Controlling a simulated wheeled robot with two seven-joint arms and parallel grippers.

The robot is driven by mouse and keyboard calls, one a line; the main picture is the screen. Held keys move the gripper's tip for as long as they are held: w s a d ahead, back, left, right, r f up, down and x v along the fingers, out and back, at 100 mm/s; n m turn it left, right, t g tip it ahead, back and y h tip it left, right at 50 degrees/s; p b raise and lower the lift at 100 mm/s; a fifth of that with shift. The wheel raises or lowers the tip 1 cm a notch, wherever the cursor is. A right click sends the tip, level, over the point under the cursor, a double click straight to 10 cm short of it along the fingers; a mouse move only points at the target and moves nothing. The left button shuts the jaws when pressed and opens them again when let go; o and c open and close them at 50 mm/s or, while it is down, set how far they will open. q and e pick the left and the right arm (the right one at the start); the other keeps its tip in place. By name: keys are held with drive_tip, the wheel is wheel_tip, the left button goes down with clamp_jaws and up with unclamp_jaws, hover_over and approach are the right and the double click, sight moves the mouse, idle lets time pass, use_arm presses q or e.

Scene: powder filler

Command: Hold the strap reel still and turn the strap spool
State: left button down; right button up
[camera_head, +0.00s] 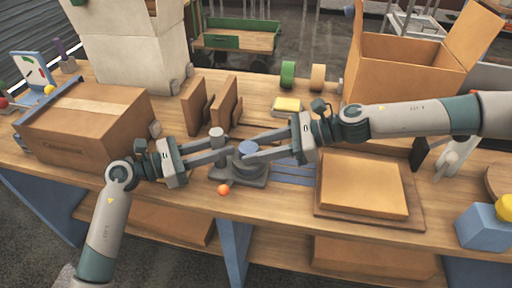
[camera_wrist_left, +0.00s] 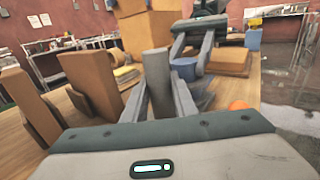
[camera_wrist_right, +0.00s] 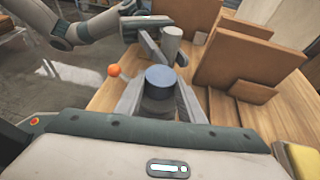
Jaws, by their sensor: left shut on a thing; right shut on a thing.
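The strap reel has a dark grey base (camera_head: 240,172) on the bench and an upright grey post (camera_head: 216,134). The strap spool, a short dark cylinder with a blue top (camera_head: 247,147), stands beside the post. My left gripper (camera_head: 222,151) is shut on the grey post, which stands between its fingers in the left wrist view (camera_wrist_left: 157,72). My right gripper (camera_head: 252,153) is shut on the spool, whose blue top shows between its fingers in the right wrist view (camera_wrist_right: 160,76). The fingers hide parts of the base and the spool's sides.
An orange ball (camera_head: 223,190) sits at the base's front, near the bench edge. A closed carton (camera_head: 85,125) is at left, brown upright panels (camera_head: 198,105) stand behind, and a flat box (camera_head: 362,185) lies at right. A yellow-topped block (camera_head: 287,104) lies behind my right gripper.

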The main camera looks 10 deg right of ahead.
sight(253, 151)
drive_tip(key=m+t, duration=0.2)
drive_tip(key=m+t+h, duration=0.1)
drive_tip(key=m+t, duration=0.1)
drive_tip(key=s+m+t+h, duration=0.1)
drive_tip(key=t, duration=0.1)
drive_tip(key=shift+a+m, duration=0.35)
drive_tip(key=shift+m, duration=0.05)
drive_tip(key=shift+s+a+m+t+h, duration=0.1)
drive_tip(key=shift+a+m+t+h, duration=0.05)
drive_tip(key=shift+m+t+h, duration=1.3)
drive_tip(key=shift+m+h, duration=0.35)
drive_tip(key=o, duration=1)
drive_tip(key=shift+o, duration=0.2)
drive_tip(key=shift+r, duration=5.05)
